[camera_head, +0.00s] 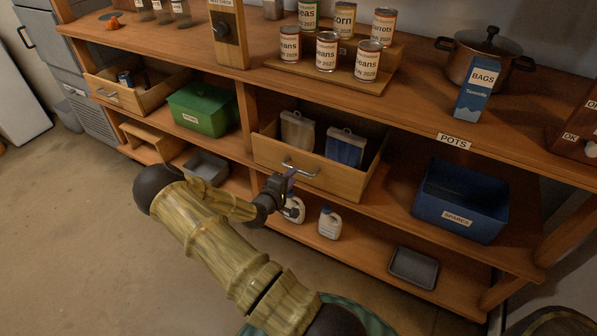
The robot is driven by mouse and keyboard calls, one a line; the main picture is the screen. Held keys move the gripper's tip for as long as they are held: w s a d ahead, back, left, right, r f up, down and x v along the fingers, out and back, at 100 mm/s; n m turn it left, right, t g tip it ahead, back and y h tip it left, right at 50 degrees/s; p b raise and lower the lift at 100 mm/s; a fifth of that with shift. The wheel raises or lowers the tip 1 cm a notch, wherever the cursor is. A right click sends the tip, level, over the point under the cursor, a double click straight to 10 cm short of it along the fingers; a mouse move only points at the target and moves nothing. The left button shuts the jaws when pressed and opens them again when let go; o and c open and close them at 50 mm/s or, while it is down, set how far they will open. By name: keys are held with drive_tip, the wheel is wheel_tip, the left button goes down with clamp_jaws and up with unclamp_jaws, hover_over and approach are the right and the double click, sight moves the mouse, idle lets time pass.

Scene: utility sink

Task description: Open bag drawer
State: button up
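A wooden drawer (335,182) in the middle of the shelf unit stands pulled out, with its inside showing. It holds a beige-grey packet (297,130) and a blue packet (345,148), which look like bags. A metal bar handle (303,169) is on its front. My gripper (284,183) is just below and left of the handle, close to the drawer front. I cannot tell whether it touches the handle or whether its fingers are open or shut.
Another open drawer (127,98) and a green box (203,110) are at the left. A blue bin (459,203) is right. White bottles (329,223) stand on the lower shelf below the drawer. Cans, a pot (482,58) and a bags box (476,92) stand on top. The left floor is clear.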

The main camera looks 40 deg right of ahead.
sight(299, 171)
drive_tip(key=x, duration=0.6)
clamp_jaws()
